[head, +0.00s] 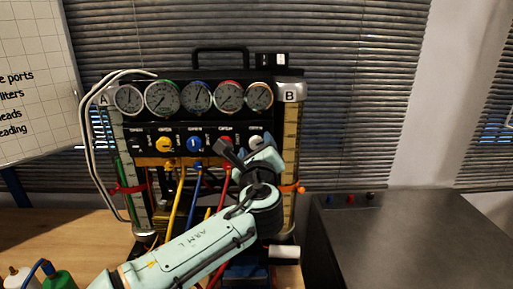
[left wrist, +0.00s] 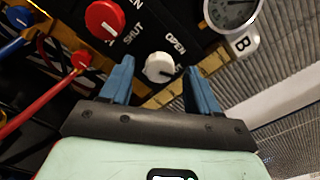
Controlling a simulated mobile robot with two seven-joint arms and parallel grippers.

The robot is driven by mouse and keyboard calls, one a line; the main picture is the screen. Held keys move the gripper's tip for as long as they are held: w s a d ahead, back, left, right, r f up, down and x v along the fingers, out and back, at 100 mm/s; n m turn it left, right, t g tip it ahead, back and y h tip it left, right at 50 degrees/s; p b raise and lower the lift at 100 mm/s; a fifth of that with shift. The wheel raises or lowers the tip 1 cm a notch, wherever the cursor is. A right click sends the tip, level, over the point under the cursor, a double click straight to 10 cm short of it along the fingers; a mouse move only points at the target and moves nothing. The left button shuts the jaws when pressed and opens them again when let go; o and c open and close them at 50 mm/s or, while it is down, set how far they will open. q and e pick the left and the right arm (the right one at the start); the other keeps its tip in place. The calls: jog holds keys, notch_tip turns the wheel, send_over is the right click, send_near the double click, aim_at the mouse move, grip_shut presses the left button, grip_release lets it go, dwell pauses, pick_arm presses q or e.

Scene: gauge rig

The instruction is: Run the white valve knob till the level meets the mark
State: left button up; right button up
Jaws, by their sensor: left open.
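The white valve knob (left wrist: 159,67) sits on the black panel beside the printed words OPEN and SHUT in the left wrist view. It also shows in the head view (head: 256,140), partly covered by my gripper. My left gripper (left wrist: 161,84) is open, with its blue fingers to either side of the knob's near edge; I cannot tell whether they touch it. In the head view the left gripper (head: 246,150) is at the right end of the knob row. The tube under B (head: 291,172) carries an orange clip (head: 292,188). The liquid level is too small to tell.
A red knob (left wrist: 105,21) is close to the left finger. Several gauges (head: 200,97) line the panel above. Yellow, blue and red hoses (head: 177,200) hang below. The tube under A (head: 129,170) has a red clip. A dark cabinet (head: 410,235) stands at right.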

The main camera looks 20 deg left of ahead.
pick_arm(q)
jog(key=b+v, duration=0.1)
jog(key=v, duration=1.1)
pick_arm(e)
jog(key=shift+w+f, duration=0.2)
jog(key=shift+f, duration=0.35)
pick_arm(q)
jog(key=shift+s, duration=0.15)
dwell(0.7)
